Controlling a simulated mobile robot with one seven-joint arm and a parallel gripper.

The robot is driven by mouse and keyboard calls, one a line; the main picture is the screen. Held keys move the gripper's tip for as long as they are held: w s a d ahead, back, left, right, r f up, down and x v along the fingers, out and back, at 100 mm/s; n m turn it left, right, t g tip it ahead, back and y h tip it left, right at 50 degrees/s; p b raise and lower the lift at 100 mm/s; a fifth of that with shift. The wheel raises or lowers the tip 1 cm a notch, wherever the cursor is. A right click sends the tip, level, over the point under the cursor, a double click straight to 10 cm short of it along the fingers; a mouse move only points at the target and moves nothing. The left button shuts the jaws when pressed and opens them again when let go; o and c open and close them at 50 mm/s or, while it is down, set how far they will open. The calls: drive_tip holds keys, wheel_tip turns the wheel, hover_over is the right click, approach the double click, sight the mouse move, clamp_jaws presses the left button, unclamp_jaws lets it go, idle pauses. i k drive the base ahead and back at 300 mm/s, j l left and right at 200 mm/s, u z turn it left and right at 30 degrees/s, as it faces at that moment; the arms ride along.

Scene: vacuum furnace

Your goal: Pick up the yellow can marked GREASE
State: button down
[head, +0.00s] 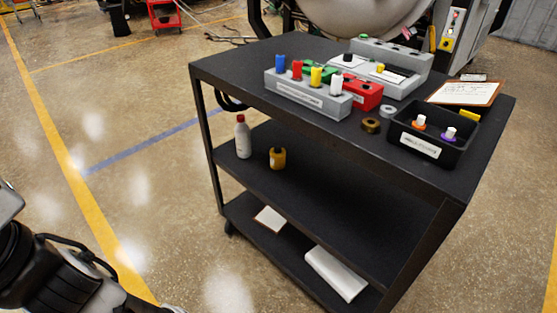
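Part of my arm shows at the lower left, well away from the cart. My gripper's fingers cannot be seen.
The cart top (225,72) holds a grey block with coloured pegs (305,96), a black bin (400,150) and a clipboard (465,93). A dark front post (430,250) stands at the right. A white roll (335,273) lies on the bottom shelf. Floor left of the cart is clear.

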sight(277, 154)
drive_tip(key=i+j+z, duration=0.45)
drive_tip(key=j, duration=0.2)
drive_tip(key=j+z, duration=0.25)
drive_tip(key=i+j, duration=0.1)
drive_tip(key=i, duration=0.35)
drive_tip(key=i+j+z, duration=0.1)
drive_tip(key=i, duration=0.3)
